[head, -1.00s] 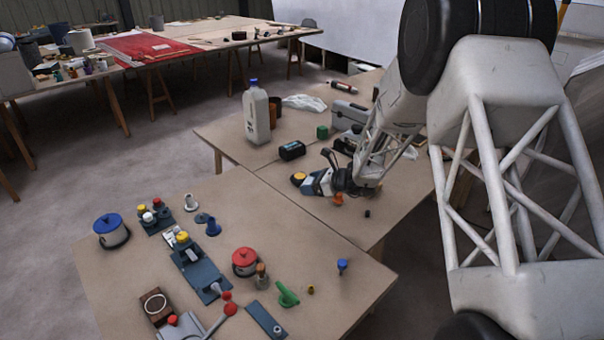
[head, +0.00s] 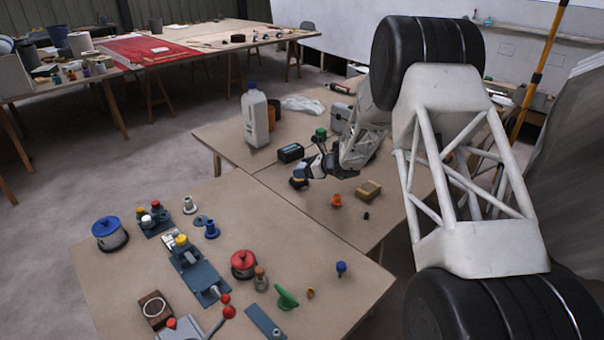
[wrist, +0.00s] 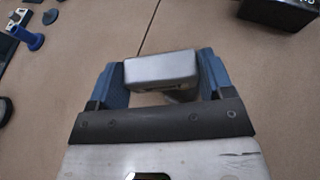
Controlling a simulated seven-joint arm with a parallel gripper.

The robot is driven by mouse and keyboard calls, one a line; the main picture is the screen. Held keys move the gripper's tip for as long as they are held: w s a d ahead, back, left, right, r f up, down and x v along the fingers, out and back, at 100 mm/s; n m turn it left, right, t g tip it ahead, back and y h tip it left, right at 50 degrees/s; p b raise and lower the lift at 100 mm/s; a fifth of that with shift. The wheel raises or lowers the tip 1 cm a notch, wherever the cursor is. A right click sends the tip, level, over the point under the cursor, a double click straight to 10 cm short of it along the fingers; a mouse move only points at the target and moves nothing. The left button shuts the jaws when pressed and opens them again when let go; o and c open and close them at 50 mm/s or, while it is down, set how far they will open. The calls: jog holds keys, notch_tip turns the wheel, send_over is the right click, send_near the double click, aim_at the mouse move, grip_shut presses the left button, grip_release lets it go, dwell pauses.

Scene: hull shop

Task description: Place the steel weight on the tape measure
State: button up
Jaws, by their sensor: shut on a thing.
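My gripper (wrist: 161,80) is shut on the steel weight (wrist: 162,68), a smooth grey block held between its two blue fingers. In the head view my gripper (head: 300,180) is low over the far table, left of my arm. The weight is too small and covered to make out there. A small yellowish patch, perhaps the tape measure (head: 298,173), shows at the fingertips, mostly hidden. Something dark shows just below the weight in the wrist view; I cannot tell what it is or whether the weight touches it.
A black box (head: 290,152) stands close behind my gripper, and a white jug (head: 256,117) farther back. An orange piece (head: 336,200) and a brown block (head: 368,190) lie to the right. The near table (head: 150,280) holds pots and several fittings. Bare tabletop lies left of my gripper.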

jog(key=shift+w+a, duration=0.2)
jog(key=shift+w, duration=0.7)
jog(key=shift+w+a+f, duration=0.1)
jog(key=shift+w+f, duration=0.05)
jog(key=shift+w, duration=0.35)
jog(key=shift+f, duration=1.65)
jog(key=shift+s+f, duration=0.1)
jog(key=shift+f, duration=0.1)
jog(key=o, duration=1.3)
